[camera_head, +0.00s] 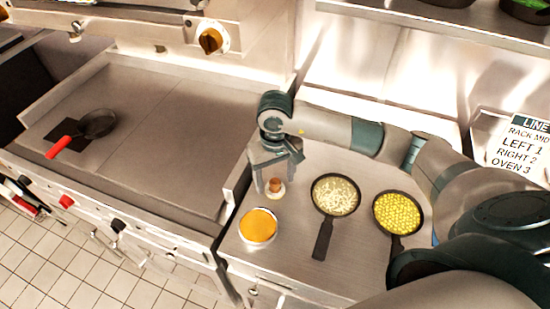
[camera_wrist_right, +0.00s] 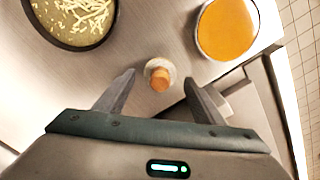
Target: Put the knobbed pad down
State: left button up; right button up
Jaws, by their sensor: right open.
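The knobbed pad, a small pale disc with a brown knob, stands upright on the steel counter (camera_head: 293,235). The pad (camera_head: 276,187) shows just below my right gripper (camera_head: 268,186) in the head view. In the right wrist view the pad (camera_wrist_right: 160,74) lies between and just beyond the two open fingertips (camera_wrist_right: 158,82). I see no finger touching the knob. My right gripper is open and empty. My left gripper is not in view.
An orange-filled round dish (camera_head: 258,226) stands left of the pad. A pan with shredded pale food (camera_head: 335,195) and a pan of yellow pieces (camera_head: 398,212) stand to its right. A red-handled pan (camera_head: 97,123) lies on the wide griddle (camera_head: 165,135).

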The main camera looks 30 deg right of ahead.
aim_at(275, 181)
notch_tip(275, 181, up, 9)
jog(key=b, duration=0.3)
jog(key=shift+f, duration=0.15)
jog(key=shift+r+b, duration=0.4)
jog(key=shift+r, duration=0.25)
